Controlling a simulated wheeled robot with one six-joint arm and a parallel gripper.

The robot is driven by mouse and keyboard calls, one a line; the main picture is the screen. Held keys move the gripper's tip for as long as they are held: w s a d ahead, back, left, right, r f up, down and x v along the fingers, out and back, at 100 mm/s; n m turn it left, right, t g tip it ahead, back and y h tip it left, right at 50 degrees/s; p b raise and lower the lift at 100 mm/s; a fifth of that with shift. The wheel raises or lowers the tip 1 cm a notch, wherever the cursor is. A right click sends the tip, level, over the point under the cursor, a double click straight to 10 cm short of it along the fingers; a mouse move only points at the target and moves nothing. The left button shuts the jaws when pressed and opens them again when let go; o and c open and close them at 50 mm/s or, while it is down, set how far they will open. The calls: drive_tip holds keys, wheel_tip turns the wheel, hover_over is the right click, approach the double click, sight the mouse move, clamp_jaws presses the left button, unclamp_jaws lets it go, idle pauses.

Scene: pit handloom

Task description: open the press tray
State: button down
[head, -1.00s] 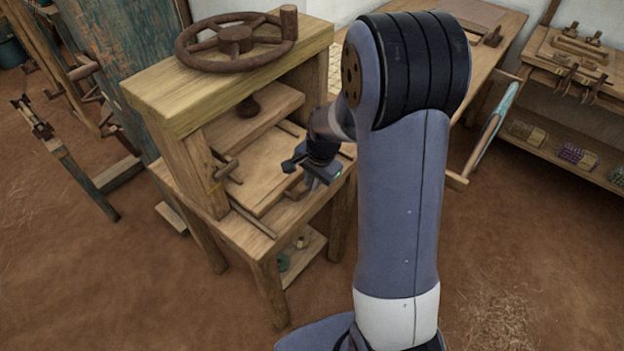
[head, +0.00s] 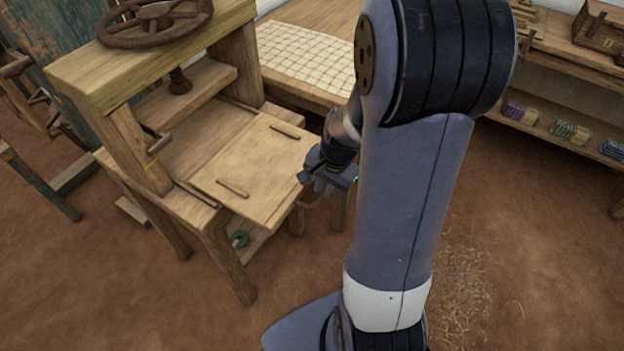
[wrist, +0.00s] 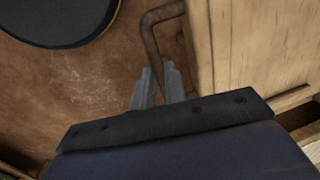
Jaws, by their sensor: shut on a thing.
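The wooden press (head: 150,75) stands at the left in the head view. Its flat press tray (head: 250,165) sticks out from under the pressing board, towards my arm, with two thin bars on its top and nothing else on it. My gripper (head: 325,180) is at the tray's outer front edge. In the wrist view a bent, rusty tray handle (wrist: 152,38) runs down between the two grey fingers of my gripper (wrist: 158,78), which are shut on it. The tray's pale wooden front (wrist: 250,50) is just to the right.
A rusty handwheel (head: 155,22) tops the press. A table with a pale checked cloth (head: 305,55) stands behind. Shelves with coloured bundles (head: 570,130) are at the right. The floor (head: 120,290) in front is bare.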

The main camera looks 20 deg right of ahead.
drive_tip(key=shift+s+d, duration=0.15)
drive_tip(key=c, duration=1.5)
unclamp_jaws()
drive_tip(key=shift+o, duration=0.2)
wheel_tip(320, 180, up, 11)
drive_tip(key=s+d+p, duration=0.1)
drive_tip(key=p, duration=0.1)
drive_tip(key=shift+s+f, duration=0.15)
drive_tip(key=shift+s, duration=0.15)
drive_tip(key=shift+f, duration=0.1)
drive_tip(key=shift+w+a+f+b, duration=0.3)
drive_tip(key=shift+w+f, duration=0.15)
drive_tip(key=shift+f, duration=1.3)
drive_tip(key=shift+w+a+f+b, duration=0.3)
drive_tip(key=shift+w+f+b, duration=0.1)
drive_tip(key=shift+f, duration=1.35)
drive_tip(key=shift+w+a+f+b, duration=0.3)
drive_tip(key=shift+w+f, duration=0.15)
drive_tip(key=shift+f, duration=1.3)
